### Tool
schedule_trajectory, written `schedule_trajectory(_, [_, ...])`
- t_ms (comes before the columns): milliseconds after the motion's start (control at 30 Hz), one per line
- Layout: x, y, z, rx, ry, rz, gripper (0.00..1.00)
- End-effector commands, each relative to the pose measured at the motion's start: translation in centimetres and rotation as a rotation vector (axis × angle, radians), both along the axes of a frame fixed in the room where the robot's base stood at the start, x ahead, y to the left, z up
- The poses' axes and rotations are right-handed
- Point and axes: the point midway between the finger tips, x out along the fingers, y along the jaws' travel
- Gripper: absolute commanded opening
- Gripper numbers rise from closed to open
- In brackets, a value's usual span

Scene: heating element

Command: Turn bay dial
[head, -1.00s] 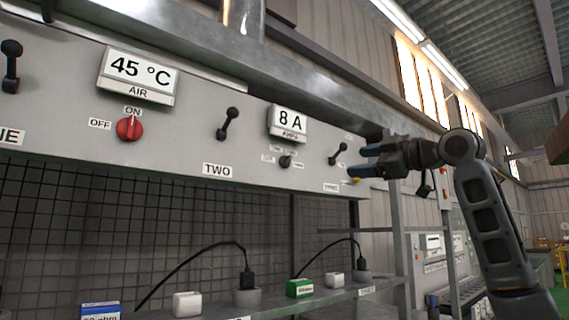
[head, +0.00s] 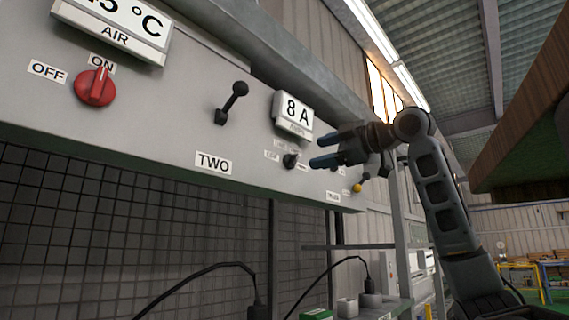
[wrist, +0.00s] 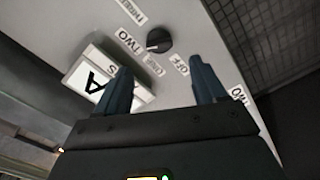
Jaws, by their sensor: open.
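The bay dial, a small black knob (head: 290,160), sits on the grey panel (head: 180,110) just below the 8 A display (head: 293,115). In the wrist view the dial (wrist: 158,40) has small white labels around it, among them OFF, TWO and THREE. It lies ahead of the gap between my fingers; its exact setting is hard to tell. My gripper (head: 318,151) is open and empty, just right of the dial in the head view, with its two blue fingers pointing at the panel. My gripper (wrist: 160,68) appears apart from the dial.
A red ON/OFF knob (head: 95,87) and a black lever (head: 231,103) are left of the dial. A yellow knob (head: 358,188) is below my gripper. A metal beam (head: 240,55) runs above the panel. Mesh and a shelf with cables lie below.

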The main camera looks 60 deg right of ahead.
Motion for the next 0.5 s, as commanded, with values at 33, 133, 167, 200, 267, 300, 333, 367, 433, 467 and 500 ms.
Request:
schedule_trajectory(33, [0.2,-0.1,0.1,0.0,0.0,0.0,0.7])
schedule_trajectory(133, [1.2,-0.3,0.1,0.001,0.002,0.0,0.7])
schedule_trajectory(167, [1.7,-0.3,0.1,0.001,0.003,0.002,0.7])
schedule_trajectory(200, [2.3,-0.5,0.1,0.001,0.001,0.002,0.7])
schedule_trajectory(267, [3.2,-0.7,0.1,0.003,0.002,0.001,0.7])
schedule_trajectory(300, [3.8,-0.9,0.2,0.002,0.001,0.001,0.7])
schedule_trajectory(333, [4.3,-1.0,0.2,0.002,0.0,0.0,0.7])
schedule_trajectory(367, [4.7,-1.1,0.1,0.002,0.001,0.001,0.7])
schedule_trajectory(433, [5.6,-1.4,0.1,0.003,-0.001,0.0,0.7])
schedule_trajectory(467, [6.0,-1.4,0.1,0.003,-0.001,0.0,0.7])
schedule_trajectory(500, [6.4,-1.5,0.1,0.003,0.0,0.0,0.7])
